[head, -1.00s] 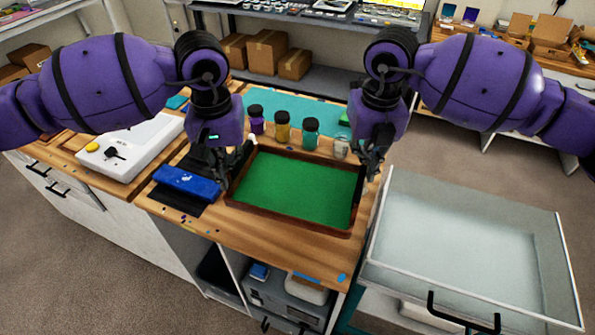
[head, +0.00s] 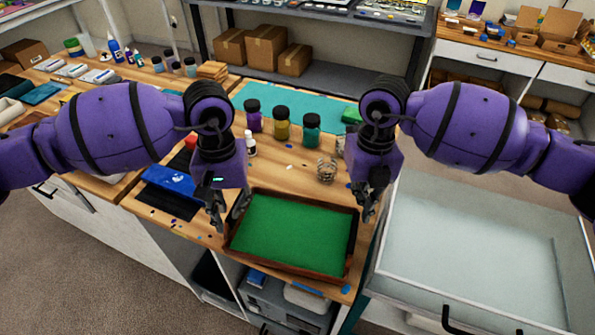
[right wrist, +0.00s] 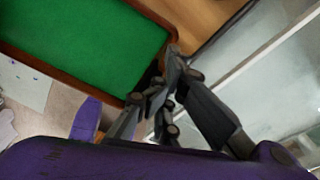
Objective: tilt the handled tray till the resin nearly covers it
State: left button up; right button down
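The handled tray (head: 300,271) is a shallow brown-rimmed tray near the front edge of the worktop in the head view. Green resin (head: 292,235) spreads over almost all of its floor, reaching close to the walls. My left gripper (head: 229,222) is at the tray's left end and my right gripper (head: 366,212) at its right end; both appear shut on the end handles, though the fingers partly hide the grips. The right wrist view shows the right fingers (right wrist: 168,75) against the tray's dark end wall. I cannot tell whether the tray is lifted or how far it tilts.
Purple (head: 253,118), yellow (head: 282,124) and teal (head: 312,130) jars stand behind the tray, with a small white bottle (head: 250,145) and a clear cup (head: 326,170). A blue pack (head: 168,181) lies left. A pale open drawer (head: 470,250) is at right.

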pick_arm(q)
jog(key=shift+s+a, duration=0.1)
pick_arm(e)
jog(key=shift+s, duration=0.1)
jog(key=c, duration=1.9)
grip_release()
jog(key=shift+d+f, duration=0.1)
jog(key=shift+d, duration=0.05)
jog(key=shift+c, duration=0.2)
pick_arm(q)
jog(key=shift+a, duration=0.1)
